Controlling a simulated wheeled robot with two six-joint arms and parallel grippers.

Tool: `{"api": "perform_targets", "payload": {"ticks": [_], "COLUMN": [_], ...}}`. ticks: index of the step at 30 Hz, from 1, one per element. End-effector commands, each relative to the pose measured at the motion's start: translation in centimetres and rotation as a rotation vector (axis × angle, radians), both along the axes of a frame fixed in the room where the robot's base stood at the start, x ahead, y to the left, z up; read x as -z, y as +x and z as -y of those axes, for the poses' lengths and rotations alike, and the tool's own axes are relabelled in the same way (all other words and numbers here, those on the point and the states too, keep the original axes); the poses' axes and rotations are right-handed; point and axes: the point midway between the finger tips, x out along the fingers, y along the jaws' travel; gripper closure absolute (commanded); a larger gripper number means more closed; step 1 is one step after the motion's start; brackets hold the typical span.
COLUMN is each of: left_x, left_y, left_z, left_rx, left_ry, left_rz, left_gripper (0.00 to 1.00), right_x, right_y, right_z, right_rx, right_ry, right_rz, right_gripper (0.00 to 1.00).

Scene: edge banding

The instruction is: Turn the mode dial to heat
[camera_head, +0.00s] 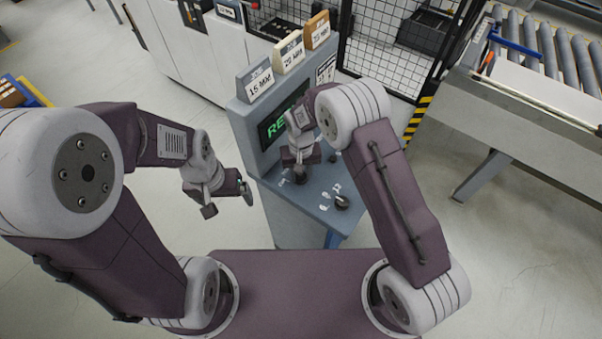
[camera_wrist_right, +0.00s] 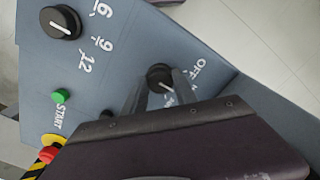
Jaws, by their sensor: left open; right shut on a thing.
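The mode dial (camera_wrist_right: 158,76) is a black round knob with a light pointer line, beside a white OFF label on the blue-grey panel; its other labels are partly covered. My right gripper (camera_wrist_right: 161,88) has its fingers on both sides of this knob and is shut on it. In the head view, the right gripper (camera_head: 300,174) is down at the panel's left part and hides most of the knob. My left gripper (camera_head: 229,203) is open and empty, in the air left of the panel.
A second black dial (camera_wrist_right: 60,23) has labels 6, 9 and 12; it also shows in the head view (camera_head: 342,202). A green START button (camera_wrist_right: 60,96) and a red button (camera_wrist_right: 48,154) are on the panel. A green-lettered display (camera_head: 280,124) stands behind.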

Motion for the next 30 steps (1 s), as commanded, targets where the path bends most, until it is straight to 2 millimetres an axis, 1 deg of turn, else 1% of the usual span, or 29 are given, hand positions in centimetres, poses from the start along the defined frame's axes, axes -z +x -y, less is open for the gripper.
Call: {"api": "perform_targets", "payload": {"ticks": [1, 3, 4, 5, 6, 14, 17, 20, 24, 27, 30], "left_x": [0.0, 0.0, 0.0, 0.0, 0.0, 0.0, 0.3, 1.2, 2.4, 2.8, 3.0], "left_y": [0.0, 0.0, 0.0, 0.0, 0.0, 0.0, 0.0, 0.0, 0.0, 0.0, 0.0], "left_z": [0.0, 0.0, 0.0, 0.0, 0.0, 0.0, 0.0, 0.0, 0.0, 0.0, 0.0], "left_rx": [0.000, 0.000, 0.000, 0.000, 0.000, 0.000, 0.000, 0.000, 0.000, 0.000, 0.000], "left_ry": [0.000, 0.000, 0.000, 0.000, 0.000, 0.000, 0.000, 0.000, 0.000, 0.000, 0.000], "left_rz": [0.000, 0.000, 0.000, 0.000, 0.000, 0.000, 0.000, 0.000, 0.000, 0.000, 0.000], "left_gripper": [0.09, 0.09, 0.09, 0.09, 0.09, 0.09, 0.09, 0.09, 0.09, 0.09, 0.09], "right_x": [-0.3, -0.3, -0.3, -0.3, -0.3, -0.1, -0.5, -2.1, -5.3, -7.3, -8.5], "right_y": [0.4, 0.4, 0.4, 0.4, 0.4, 0.2, 0.3, 0.3, 0.4, 0.4, 0.4], "right_z": [-0.1, -0.1, -0.1, -0.1, -0.1, -0.1, -0.1, -0.1, -0.1, -0.1, -0.1], "right_rx": [0.000, -0.001, -0.001, -0.001, -0.001, -0.001, -0.001, -0.001, -0.001, -0.001, -0.001], "right_ry": [0.005, 0.005, 0.005, 0.005, 0.005, 0.002, 0.003, 0.005, 0.006, 0.005, 0.003], "right_rz": [0.012, 0.013, 0.013, 0.013, 0.012, 0.006, 0.008, 0.009, 0.011, 0.011, 0.008], "right_gripper": [1.00, 1.00, 0.63, 0.55, 0.44, 0.44, 0.44, 0.44, 0.44, 0.44, 0.44]}}
